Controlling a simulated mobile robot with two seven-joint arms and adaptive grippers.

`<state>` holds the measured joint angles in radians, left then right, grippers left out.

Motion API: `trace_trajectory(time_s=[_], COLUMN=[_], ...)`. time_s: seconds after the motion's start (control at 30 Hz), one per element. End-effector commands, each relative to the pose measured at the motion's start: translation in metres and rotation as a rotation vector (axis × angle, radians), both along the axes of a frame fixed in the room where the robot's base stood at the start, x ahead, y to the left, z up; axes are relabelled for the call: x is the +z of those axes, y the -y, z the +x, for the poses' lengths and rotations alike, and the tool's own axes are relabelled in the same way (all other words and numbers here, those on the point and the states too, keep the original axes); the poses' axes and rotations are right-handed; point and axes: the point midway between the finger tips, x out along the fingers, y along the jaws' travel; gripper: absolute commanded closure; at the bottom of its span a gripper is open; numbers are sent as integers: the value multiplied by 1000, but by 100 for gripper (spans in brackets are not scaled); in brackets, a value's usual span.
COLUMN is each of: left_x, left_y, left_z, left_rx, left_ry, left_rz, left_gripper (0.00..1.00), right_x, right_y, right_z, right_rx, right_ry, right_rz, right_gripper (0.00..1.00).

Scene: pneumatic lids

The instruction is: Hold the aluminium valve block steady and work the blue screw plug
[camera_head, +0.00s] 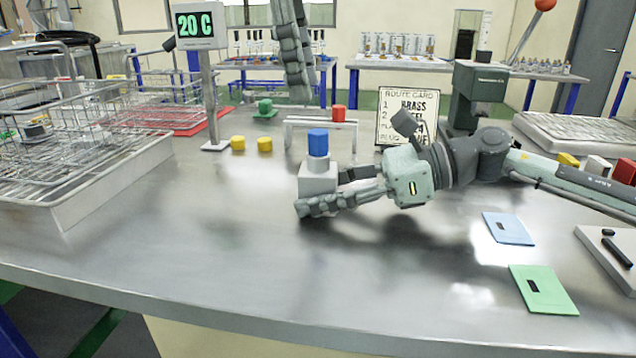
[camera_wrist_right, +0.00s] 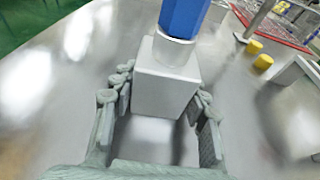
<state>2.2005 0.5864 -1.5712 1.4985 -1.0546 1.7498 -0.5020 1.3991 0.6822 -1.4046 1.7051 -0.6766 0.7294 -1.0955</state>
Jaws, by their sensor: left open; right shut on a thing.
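The aluminium valve block (camera_head: 318,178) is a pale grey cube standing on the metal table, near the middle of the head view. The blue screw plug (camera_head: 318,141) stands upright on top of it, with a pale collar showing between them. My right gripper (camera_head: 325,192) reaches in from the right, low at the table, and is shut on the block. In the right wrist view its fingers lie on both sides of the block (camera_wrist_right: 167,85), and the blue plug (camera_wrist_right: 184,18) rises beyond the top edge. My left gripper (camera_head: 300,92) hangs open and empty above and behind the block, clear of the plug.
A small white bench (camera_head: 300,123) with a red plug (camera_head: 338,113) stands just behind the block. Yellow plugs (camera_head: 264,144) and a sign post (camera_head: 211,105) are to the left. A wire basket (camera_head: 75,200) fills the left side. The table front is clear.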

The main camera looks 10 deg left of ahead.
Motion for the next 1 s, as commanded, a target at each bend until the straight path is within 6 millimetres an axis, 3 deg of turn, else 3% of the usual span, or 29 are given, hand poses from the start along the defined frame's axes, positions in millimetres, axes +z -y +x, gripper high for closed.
trace_trajectory(time_s=[0.1, 0.3, 0.57, 1.0], left_x=[5, 9, -2, -61], left_y=[-3, -6, -3, 9], left_z=[-3, -5, -3, 5], left_rx=[236, 477, 534, 531], left_ry=[-23, -55, -64, -65], left_rz=[-51, -105, -116, -116], left_gripper=[55, 55, 55, 55], right_x=[-9, -9, -9, -9], right_y=[0, 0, 0, 0], right_z=[-3, -4, -4, -4], right_rx=[9, 9, 10, 10], right_ry=[-8, -9, -8, -8], right_rz=[-13, -13, -13, -13], right_gripper=[81, 81, 81, 81])
